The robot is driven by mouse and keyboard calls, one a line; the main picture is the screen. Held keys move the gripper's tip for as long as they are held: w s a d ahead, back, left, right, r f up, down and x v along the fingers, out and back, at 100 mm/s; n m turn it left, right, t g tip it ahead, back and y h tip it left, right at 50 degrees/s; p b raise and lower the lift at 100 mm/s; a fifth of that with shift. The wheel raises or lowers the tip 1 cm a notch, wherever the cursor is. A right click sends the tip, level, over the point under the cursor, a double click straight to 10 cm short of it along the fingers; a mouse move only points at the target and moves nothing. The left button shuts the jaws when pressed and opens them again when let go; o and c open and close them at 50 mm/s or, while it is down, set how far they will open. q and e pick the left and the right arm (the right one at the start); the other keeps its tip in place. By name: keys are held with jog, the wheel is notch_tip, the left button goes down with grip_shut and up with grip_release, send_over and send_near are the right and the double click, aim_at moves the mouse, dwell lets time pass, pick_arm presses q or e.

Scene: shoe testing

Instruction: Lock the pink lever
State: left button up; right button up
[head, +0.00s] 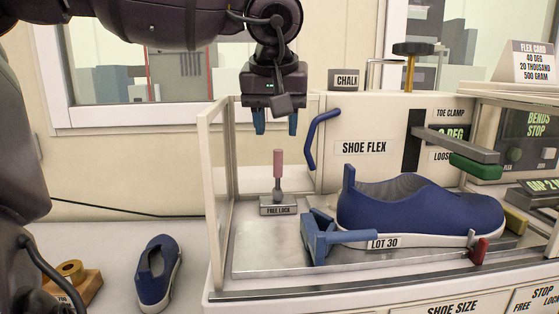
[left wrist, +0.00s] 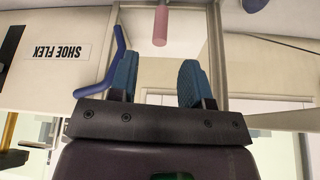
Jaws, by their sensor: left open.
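The pink lever (head: 278,163) stands upright on a small grey base with a label reading FREE LOCK (head: 279,209), inside the clear-sided bay of the shoe flex machine. My left gripper (head: 275,122) points down above the lever, apart from it, with its two blue fingers spread and nothing between them. In the left wrist view the gripper's blue fingers (left wrist: 158,82) are apart, and the pink lever (left wrist: 160,26) shows beyond them. My right gripper is in neither view.
A blue shoe (head: 418,208) labelled LOT 30 sits on the metal plate, with a blue clamp (head: 318,236) at its heel. A blue handle (head: 316,135) is right of the gripper. The clear panel's frame (head: 216,190) stands left. Another blue shoe (head: 157,272) lies on the counter.

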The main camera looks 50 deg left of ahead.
aim_at(278, 147)
pick_arm(q)
jog(key=x, duration=0.8)
jog(key=shift+w+a+f+b, duration=0.1)
jog(key=shift+b, duration=0.3)
grip_shut()
